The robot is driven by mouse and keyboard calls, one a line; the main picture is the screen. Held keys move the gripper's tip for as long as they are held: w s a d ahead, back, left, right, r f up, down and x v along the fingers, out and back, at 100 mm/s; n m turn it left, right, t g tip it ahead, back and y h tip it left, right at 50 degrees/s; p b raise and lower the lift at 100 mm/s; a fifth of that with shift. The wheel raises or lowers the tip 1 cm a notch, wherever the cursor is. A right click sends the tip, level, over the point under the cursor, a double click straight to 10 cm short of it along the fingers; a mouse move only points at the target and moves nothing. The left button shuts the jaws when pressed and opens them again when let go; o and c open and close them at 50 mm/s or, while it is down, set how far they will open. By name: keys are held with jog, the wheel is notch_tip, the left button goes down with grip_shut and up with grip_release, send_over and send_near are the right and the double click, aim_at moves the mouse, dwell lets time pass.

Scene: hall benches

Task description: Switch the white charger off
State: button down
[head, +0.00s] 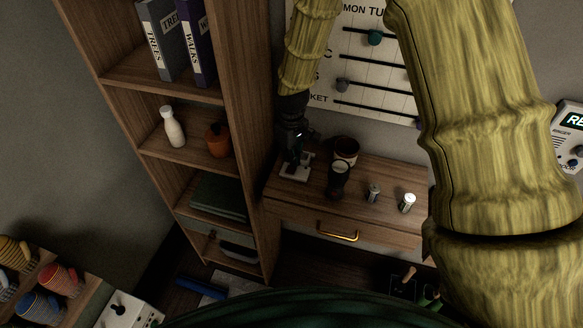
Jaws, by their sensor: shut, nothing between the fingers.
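A small white device (289,175), which looks like the charger, lies on the wooden desk top at its left end, close to the bookcase. My gripper (293,161) is shut and empty. It points down at the white device and covers part of it. I cannot tell whether the fingertips touch it. The device's switch and its position are too small and dark to make out.
A dark cup (338,180) and a dark round pot (345,150) stand just right of my gripper. Two batteries, one grey (374,193) and one white (408,203), stand further right. The bookcase (250,130) rises close on the left. A white box (128,312) with a black knob sits at the bottom left.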

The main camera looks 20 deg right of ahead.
aim_at(292, 168)
jog(key=shift+r+p, duration=1.35)
jog(key=shift+r, duration=0.75)
